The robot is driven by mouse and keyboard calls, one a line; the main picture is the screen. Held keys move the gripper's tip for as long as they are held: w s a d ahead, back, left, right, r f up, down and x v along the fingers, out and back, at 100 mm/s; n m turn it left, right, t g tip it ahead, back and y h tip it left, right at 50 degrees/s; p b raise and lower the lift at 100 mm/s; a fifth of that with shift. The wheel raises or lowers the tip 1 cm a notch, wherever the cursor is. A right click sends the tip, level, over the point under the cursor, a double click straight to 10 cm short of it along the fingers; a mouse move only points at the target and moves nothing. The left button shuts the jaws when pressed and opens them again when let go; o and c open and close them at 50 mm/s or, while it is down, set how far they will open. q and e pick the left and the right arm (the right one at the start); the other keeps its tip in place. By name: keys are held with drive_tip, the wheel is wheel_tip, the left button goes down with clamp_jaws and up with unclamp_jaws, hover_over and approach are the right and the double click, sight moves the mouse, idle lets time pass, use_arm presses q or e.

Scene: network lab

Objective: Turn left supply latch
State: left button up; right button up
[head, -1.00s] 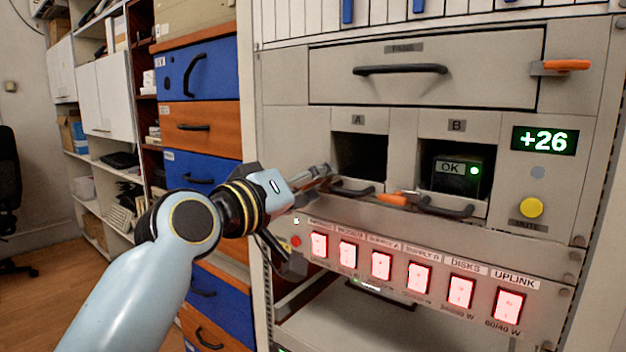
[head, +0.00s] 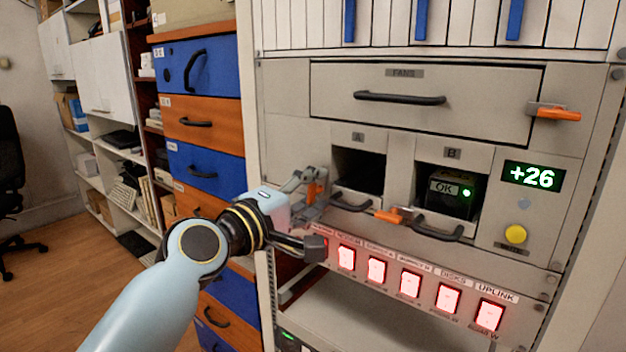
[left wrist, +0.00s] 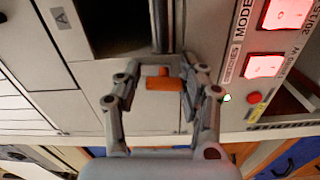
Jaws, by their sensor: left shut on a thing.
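The left supply latch, with an orange grip (head: 315,190), sits at the lower left of bay A (head: 357,172). My left gripper also shows in the wrist view (left wrist: 160,88). The orange latch of bay B (head: 390,215) lies sideways, left of that bay. My right gripper is not in view.
Bay A is dark inside, with a black handle (head: 350,204) below. Bay B holds a unit (head: 453,190) reading OK with a green light. Lit red switches (head: 410,281) run below. A display (head: 533,176) reads +26. A drawer unit (head: 205,120) stands left.

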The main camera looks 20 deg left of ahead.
use_arm(q)
drive_tip(key=shift+s+f+n, duration=0.1)
drive_tip(key=shift+f+n, duration=0.4)
drive_tip(key=shift+f+p, duration=0.1)
drive_tip(key=shift+p, duration=0.2)
drive_tip(key=o, duration=1)
drive_tip(key=shift+o, duration=0.2)
drive_tip(key=shift+r, duration=0.25)
drive_tip(key=shift+s+a, duration=0.1)
drive_tip(key=v, duration=1.1)
drive_tip(key=shift+s+a, duration=0.15)
drive_tip(key=shift+s, duration=0.2)
drive_tip(key=shift+f, duration=0.1)
